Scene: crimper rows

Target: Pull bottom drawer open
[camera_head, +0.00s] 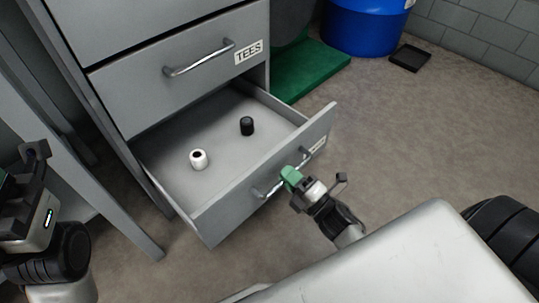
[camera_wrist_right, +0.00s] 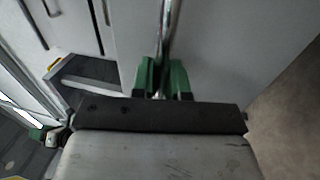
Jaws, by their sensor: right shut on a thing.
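The bottom drawer (camera_head: 235,185) of the grey cabinet stands pulled out, with its inside showing in the head view. A white cylinder (camera_head: 199,159) and a black cylinder (camera_head: 247,126) stand apart inside it. My right gripper (camera_head: 290,179) is shut on the bar handle (camera_head: 268,190) at the drawer's front. In the right wrist view the green fingers (camera_wrist_right: 163,80) sit on both sides of the metal handle (camera_wrist_right: 170,30). My left gripper (camera_head: 38,160) is at the left edge of the head view, away from the drawer; its fingertips are not clear.
A closed drawer labelled TEES (camera_head: 190,70) is above the open one. A blue barrel (camera_head: 365,25), a green mat (camera_head: 308,68) and a black tray (camera_head: 409,57) are at the back. A grey table leg (camera_head: 125,215) stands left of the drawer. The floor to the right is clear.

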